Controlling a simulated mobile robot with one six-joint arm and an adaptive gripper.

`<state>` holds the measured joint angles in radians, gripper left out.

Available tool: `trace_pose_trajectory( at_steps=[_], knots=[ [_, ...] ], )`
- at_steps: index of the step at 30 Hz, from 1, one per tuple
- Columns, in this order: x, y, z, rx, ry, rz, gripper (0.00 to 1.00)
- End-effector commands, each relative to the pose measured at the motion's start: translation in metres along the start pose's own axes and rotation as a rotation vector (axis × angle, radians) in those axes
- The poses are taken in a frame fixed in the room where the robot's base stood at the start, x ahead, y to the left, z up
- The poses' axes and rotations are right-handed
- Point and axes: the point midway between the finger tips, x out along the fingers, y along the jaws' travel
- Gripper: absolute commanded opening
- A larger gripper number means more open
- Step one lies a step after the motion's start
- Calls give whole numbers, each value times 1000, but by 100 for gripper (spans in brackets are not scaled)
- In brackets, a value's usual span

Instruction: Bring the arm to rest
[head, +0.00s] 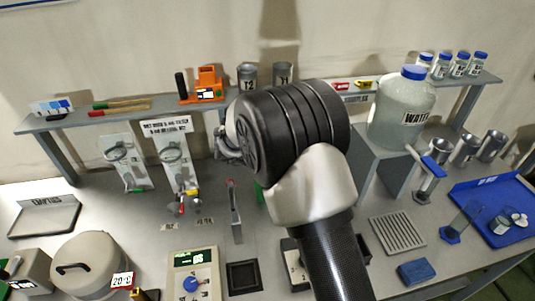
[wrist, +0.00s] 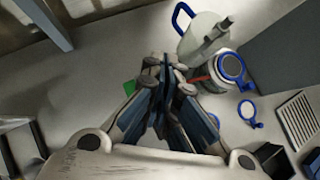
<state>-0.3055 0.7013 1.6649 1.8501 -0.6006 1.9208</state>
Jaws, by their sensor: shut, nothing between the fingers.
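My arm rises from the bottom middle of the head view and its large black and white joint hides part of the bench behind it. My gripper (wrist: 165,75) shows in the wrist view with its blue-lined fingers together at the tips. Nothing is held between them. It hangs over the grey bench (wrist: 95,85). A white jug (wrist: 203,32) with a blue handle and a round vessel (wrist: 225,72) with a blue ring stand beyond and to the right of the fingertips.
A water bottle (head: 402,105) stands on a grey block right of my arm. A shelf (head: 100,112) runs along the back. A control box (head: 193,276) and a round lidded vessel (head: 85,268) are at the front left. A blue tray (head: 490,195) lies at the right.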

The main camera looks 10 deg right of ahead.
Motion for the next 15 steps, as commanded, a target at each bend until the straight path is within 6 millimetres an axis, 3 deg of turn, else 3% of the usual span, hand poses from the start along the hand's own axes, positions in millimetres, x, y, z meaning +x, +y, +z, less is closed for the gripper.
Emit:
trace_pose_trajectory(
  at_steps=[3,10,13,15],
  knots=[
    [-15,3,0,-2,0,3,0],
    [-22,4,1,-7,-2,6,0],
    [-33,7,16,-78,-27,55,0],
    [-51,12,38,-199,-70,126,0]
  ],
)
